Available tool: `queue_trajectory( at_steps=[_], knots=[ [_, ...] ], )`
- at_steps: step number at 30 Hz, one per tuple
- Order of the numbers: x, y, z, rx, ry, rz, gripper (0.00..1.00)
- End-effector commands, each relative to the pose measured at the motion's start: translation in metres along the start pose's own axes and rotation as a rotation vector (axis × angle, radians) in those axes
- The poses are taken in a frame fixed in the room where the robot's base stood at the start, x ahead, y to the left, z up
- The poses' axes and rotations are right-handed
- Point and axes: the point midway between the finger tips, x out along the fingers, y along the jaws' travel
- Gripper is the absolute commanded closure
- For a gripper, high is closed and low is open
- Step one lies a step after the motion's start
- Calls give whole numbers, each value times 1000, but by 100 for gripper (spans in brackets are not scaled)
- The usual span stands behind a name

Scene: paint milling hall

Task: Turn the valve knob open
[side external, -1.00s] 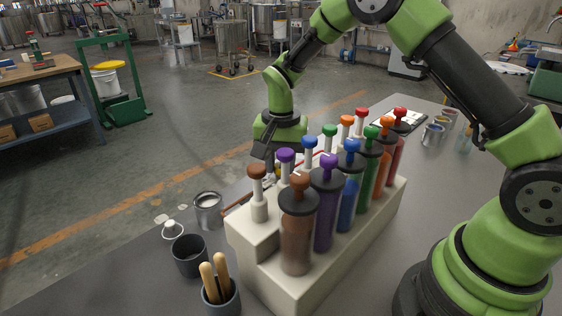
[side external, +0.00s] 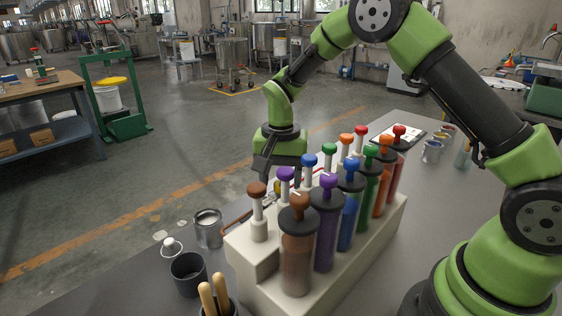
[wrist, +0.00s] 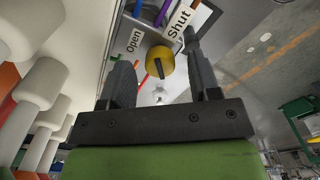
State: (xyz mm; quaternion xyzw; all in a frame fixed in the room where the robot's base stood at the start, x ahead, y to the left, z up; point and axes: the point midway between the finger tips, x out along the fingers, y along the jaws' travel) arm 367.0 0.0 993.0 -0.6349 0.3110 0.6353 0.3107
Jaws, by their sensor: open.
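The valve knob (wrist: 160,62) is a round yellow knob with a dark bar across its face, seen in the wrist view between words reading Open (wrist: 133,41) and Shut (wrist: 180,24). My gripper (wrist: 155,49) is open, with one finger to each side of the knob in that picture. Gaps show between the knob and both fingers, and I cannot tell how far in depth they are from it. In the side external view my gripper (side external: 263,166) hangs behind the rack of coloured pumps. A small yellow patch there may be the knob, mostly hidden.
A pale rack (side external: 350,251) with several coloured tubes and knobbed plungers stands in front of my gripper. An open metal can (side external: 208,232), a dark cup (side external: 188,277) and a small white bottle (side external: 172,249) stand to its left. Small paint cans (side external: 432,152) stand at the far right.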

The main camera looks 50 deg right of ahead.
Motion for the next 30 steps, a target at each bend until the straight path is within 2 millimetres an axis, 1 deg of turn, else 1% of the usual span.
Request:
queue_trajectory(
  at_steps=[9,13,18,26,28,30],
  knots=[
    [-62,-1,-1,-1,5,-6,43],
    [-80,0,0,-1,4,-4,43],
    [-91,0,0,0,1,-2,43],
    [-91,0,0,1,0,-1,43],
    [-91,0,0,30,0,-1,43],
    [-91,0,0,119,0,-1,43]
  ],
)
